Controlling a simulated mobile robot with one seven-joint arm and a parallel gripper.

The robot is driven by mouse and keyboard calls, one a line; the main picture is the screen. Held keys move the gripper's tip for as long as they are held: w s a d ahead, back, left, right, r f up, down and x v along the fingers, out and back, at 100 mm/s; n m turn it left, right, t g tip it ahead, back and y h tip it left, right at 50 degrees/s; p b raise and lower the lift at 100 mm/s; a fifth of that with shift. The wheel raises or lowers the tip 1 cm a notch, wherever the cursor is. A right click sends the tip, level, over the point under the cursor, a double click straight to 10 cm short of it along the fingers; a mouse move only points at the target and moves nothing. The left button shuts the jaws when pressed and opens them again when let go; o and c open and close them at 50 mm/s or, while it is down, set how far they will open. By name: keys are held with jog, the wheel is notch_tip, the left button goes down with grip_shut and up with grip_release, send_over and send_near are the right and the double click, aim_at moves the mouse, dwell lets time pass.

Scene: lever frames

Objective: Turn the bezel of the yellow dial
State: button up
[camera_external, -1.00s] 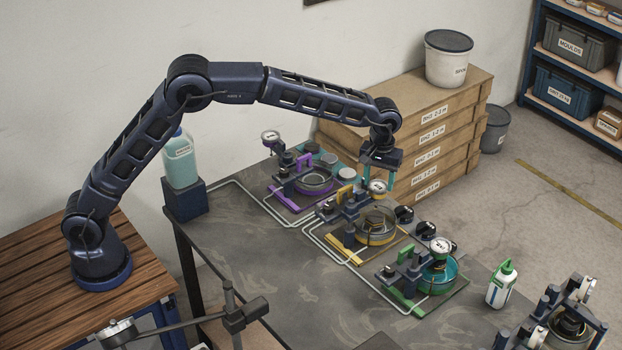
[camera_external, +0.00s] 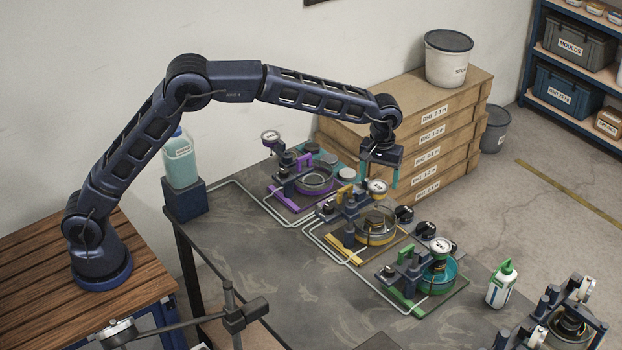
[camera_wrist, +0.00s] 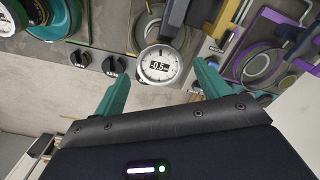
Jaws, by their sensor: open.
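The yellow station's dial (camera_external: 377,187) is a round gauge with a white face on the middle fixture. In the wrist view the dial (camera_wrist: 160,66) faces me, with a grey bezel and a small black readout that seems to show -0.5. My gripper (camera_external: 378,178) is above this fixture, pointing down. Its teal fingers are open, one on each side of the dial in the wrist view. Both look apart from the bezel, but I cannot tell how far the tips are above it.
A purple fixture (camera_external: 300,180) stands behind the yellow one and a green fixture (camera_external: 423,278) in front. Black knobs (camera_external: 404,214) sit beside the yellow fixture. A white bottle (camera_external: 501,285) stands at the right. Stacked boxes (camera_external: 440,130) rise behind my gripper.

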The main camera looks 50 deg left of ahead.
aim_at(378, 185)
notch_tip(378, 185, up, 10)
dwell(0.4)
jog(key=shift+f, duration=0.1)
jog(key=s+a+r+m+t, duration=0.1)
jog(key=s+a+r, duration=0.4)
jog(key=a, duration=0.5)
jog(key=s+a+r+m, duration=0.1)
jog(key=s+a+r, duration=0.2)
jog(key=s+a, duration=0.55)
jog(key=s+a+r+m+t, duration=0.1)
jog(key=s+a+r, duration=0.4)
jog(key=a, duration=0.5)
jog(key=s+a+f+m+t, duration=0.1)
jog(key=s+a+f, duration=0.3)
jog(key=s, duration=0.6)
jog(key=s+a+f, duration=0.4)
jog(key=s+a, duration=0.1)
jog(key=s, duration=0.5)
jog(key=s+a+f+m+t, duration=0.1)
jog(key=s+a+f, duration=0.3)
jog(key=s, duration=0.5)
jog(key=shift+s+a+m+t, duration=0.3)
jog(key=shift+s+a, duration=0.1)
jog(key=shift+a, duration=0.3)
